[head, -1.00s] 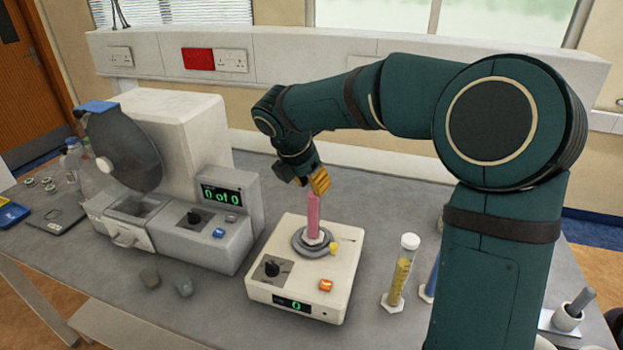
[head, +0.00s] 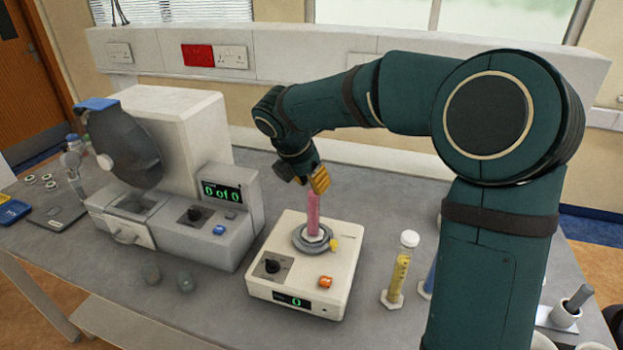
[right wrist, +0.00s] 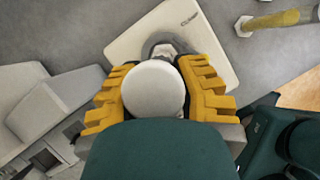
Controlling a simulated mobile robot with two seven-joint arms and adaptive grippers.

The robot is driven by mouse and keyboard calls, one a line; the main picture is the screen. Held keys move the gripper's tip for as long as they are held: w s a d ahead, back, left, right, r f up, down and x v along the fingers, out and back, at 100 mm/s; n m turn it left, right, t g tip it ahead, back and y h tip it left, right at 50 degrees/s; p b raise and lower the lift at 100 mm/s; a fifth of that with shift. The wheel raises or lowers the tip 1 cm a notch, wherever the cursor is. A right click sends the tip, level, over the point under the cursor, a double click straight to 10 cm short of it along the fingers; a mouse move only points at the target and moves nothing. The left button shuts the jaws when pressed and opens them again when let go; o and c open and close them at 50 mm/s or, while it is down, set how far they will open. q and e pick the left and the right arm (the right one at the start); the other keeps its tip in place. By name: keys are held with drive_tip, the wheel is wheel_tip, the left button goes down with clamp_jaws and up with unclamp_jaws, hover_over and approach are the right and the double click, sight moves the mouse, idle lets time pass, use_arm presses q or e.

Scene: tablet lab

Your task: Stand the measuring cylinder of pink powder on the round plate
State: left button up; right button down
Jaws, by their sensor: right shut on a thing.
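The measuring cylinder of pink powder (head: 313,214) stands upright over the round plate (head: 302,241) of the cream machine. Its base appears to be on the plate, though I cannot tell whether it bears its full weight there. My right gripper (head: 319,181) is shut on the cylinder's top. In the right wrist view the yellow fingers of the gripper (right wrist: 162,88) lie on both sides of the round white cap (right wrist: 153,90). The round plate also shows in part behind the cap (right wrist: 163,46). My left gripper is not in view.
A cylinder of yellow powder (head: 399,275) stands right of the cream machine (head: 339,270). A blue one (head: 430,277) is partly hidden by my right arm. A large grey machine (head: 185,225) stands left. A mortar with pestle (head: 566,315) sits at the far right.

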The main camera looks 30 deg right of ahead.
drive_tip(key=shift+p, duration=0.3)
idle(0.4)
drive_tip(key=shift+f, duration=0.1)
drive_tip(key=c, duration=0.7)
unclamp_jaws()
drive_tip(key=shift+c, duration=0.2)
drive_tip(key=v, duration=1.2)
